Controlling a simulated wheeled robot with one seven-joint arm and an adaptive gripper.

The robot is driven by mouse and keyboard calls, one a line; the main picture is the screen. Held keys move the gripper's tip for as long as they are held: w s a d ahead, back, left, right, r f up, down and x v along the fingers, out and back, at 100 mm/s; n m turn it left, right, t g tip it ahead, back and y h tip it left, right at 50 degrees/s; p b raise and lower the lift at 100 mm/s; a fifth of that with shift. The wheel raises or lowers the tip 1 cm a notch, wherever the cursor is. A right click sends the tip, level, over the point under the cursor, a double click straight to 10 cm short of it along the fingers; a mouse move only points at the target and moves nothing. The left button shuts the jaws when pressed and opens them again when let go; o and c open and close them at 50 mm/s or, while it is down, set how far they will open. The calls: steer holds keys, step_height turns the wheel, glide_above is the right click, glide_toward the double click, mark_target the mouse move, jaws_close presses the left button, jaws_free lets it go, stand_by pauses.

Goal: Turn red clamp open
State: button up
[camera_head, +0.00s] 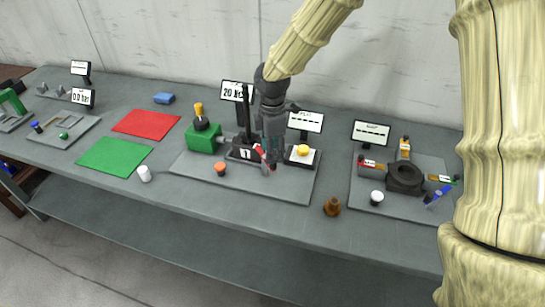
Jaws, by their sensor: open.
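My gripper (273,158) points down over the middle station of the bench. It is open, and its fingertips are small and dark in the head view. A small red part (262,154) shows right beside the fingers; I cannot tell whether they touch it. At the right station, a red clamp (371,164) sits at the left side of a dark round ring-shaped body (404,178). My gripper is well to the left of this clamp and apart from it. The clamp's exact angle is too small to tell.
The bench front edge is mostly clear.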

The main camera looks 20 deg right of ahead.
steer(key=shift+f+p, duration=0.4)
steer(key=shift+f, duration=1.75)
